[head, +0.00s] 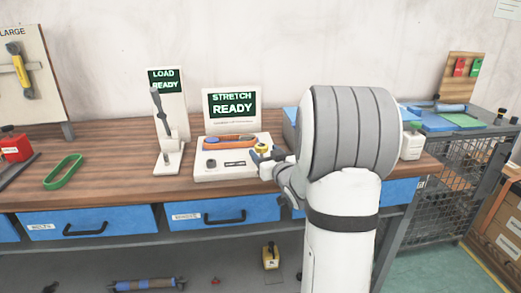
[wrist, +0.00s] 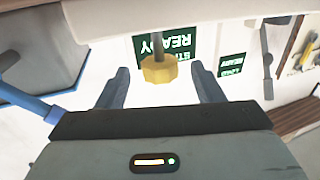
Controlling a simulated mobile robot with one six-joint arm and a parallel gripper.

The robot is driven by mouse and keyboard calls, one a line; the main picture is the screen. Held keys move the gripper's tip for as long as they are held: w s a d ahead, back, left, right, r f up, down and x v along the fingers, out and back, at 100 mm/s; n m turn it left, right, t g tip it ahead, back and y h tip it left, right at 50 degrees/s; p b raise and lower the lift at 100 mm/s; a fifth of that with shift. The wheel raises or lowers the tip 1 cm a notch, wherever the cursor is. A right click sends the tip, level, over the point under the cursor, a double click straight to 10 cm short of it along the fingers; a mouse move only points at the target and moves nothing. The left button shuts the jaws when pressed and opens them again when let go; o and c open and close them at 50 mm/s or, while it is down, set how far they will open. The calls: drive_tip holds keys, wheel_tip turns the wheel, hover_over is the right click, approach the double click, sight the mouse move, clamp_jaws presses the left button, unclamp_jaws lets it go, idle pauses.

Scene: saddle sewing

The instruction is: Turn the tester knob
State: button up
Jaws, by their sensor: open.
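The stretch tester (head: 205,173) is a white box on the workbench, with a screen (head: 232,104) reading "STRETCH READY" behind it. A yellow knob (head: 262,148) sits at the tester's right side. In the wrist view the yellow knob (wrist: 160,70) appears between my two spread fingertips, with space on both sides. My gripper (wrist: 160,69) is open and empty. In the head view my gripper (head: 270,158) is beside the knob, partly hidden by my arm. Whether a finger touches the knob cannot be told.
An orange band with blue ends (head: 230,142) lies on the tester. A load tester (head: 167,163) with a "LOAD READY" screen stands to its left. A green belt loop (head: 63,172) and a red box (head: 15,148) lie further left. Blue drawers (head: 225,213) are below the bench top.

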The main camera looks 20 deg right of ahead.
sight(264, 151)
drive_tip(key=shift+w, duration=1.85)
